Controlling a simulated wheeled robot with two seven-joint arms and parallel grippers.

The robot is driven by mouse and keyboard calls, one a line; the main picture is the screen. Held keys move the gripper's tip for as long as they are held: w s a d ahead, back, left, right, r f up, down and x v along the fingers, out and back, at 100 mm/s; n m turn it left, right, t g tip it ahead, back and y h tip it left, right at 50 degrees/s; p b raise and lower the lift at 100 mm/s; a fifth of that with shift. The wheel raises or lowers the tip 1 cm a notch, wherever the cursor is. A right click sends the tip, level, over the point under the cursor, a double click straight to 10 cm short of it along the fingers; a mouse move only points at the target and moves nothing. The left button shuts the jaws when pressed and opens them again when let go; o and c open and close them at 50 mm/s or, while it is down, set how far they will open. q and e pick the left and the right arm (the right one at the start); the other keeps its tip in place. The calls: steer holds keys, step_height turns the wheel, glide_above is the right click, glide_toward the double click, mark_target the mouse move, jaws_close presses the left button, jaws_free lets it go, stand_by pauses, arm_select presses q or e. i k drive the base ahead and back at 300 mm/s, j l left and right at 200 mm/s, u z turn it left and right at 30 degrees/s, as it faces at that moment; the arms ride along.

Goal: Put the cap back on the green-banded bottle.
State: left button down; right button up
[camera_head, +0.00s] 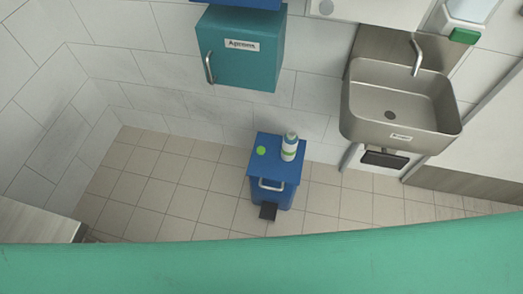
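A white bottle with a green band (289,147) stands upright on the lid of a blue bin (263,171), toward its right side. The bottle's top looks pale grey, and its opening is too small to make out. A small bright green disc, seemingly the cap (261,150), lies flat on the same lid, left of the bottle and apart from it. Neither of my grippers shows in the head view.
The bin has a front handle and a black pedal (268,211), and stands near the tiled wall. A teal Aprons cabinet (241,62) hangs above it to the left. A metal sink (402,103) is at right. The tiled floor (150,185) left of the bin is clear.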

mark_target(290, 142)
steer(key=u, duration=2.3)
steer(key=k+l, duration=0.5)
steer(key=l, duration=0.15)
steer(key=k+l, duration=0.5)
steer(key=l, duration=0.15)
